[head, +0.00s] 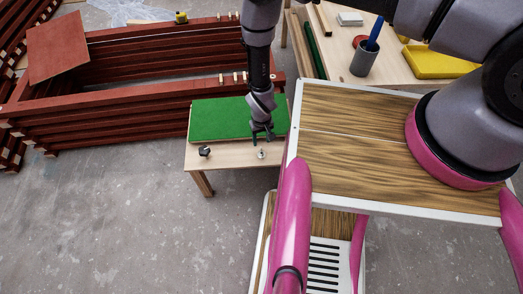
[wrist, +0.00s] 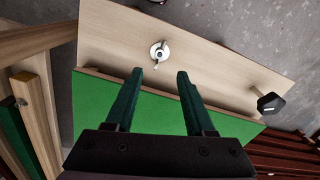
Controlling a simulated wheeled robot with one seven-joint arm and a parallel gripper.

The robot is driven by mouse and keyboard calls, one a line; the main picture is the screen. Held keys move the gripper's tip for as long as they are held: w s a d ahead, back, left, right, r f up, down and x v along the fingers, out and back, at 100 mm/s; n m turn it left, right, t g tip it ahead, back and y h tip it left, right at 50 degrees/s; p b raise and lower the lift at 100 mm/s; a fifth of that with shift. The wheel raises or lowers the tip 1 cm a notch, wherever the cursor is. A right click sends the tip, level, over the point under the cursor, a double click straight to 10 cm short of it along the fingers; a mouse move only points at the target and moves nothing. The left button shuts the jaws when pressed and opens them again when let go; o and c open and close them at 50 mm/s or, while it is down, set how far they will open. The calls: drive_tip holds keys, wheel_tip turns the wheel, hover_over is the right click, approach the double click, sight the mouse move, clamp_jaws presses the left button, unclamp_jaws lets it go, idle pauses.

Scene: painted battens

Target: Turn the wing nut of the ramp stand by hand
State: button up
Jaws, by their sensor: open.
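The ramp stand is a low wooden bench (head: 228,161) with a green panel (head: 215,118) along its back. A small silver wing nut (head: 262,154) sits on the bare wooden strip at the front. In the wrist view the wing nut (wrist: 159,51) shows a round base and a lever-like wing, just beyond my fingertips. My gripper (head: 262,138) points down over the panel's front edge. In the wrist view its two dark green fingers (wrist: 159,75) are apart with nothing between them. The wing nut lies in line with the gap, not between the fingers.
A black knob (head: 204,151) stands left of the wing nut on the same strip; the wrist view shows it at right (wrist: 270,103). Stacked red battens (head: 110,110) stand behind. A table with a grey cup (head: 363,60) and yellow tray (head: 440,65) is at back right.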

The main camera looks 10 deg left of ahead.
sight(261, 153)
wheel_tip(261, 153, down, 10)
drive_tip(key=shift+r, duration=0.25)
clamp_jaws()
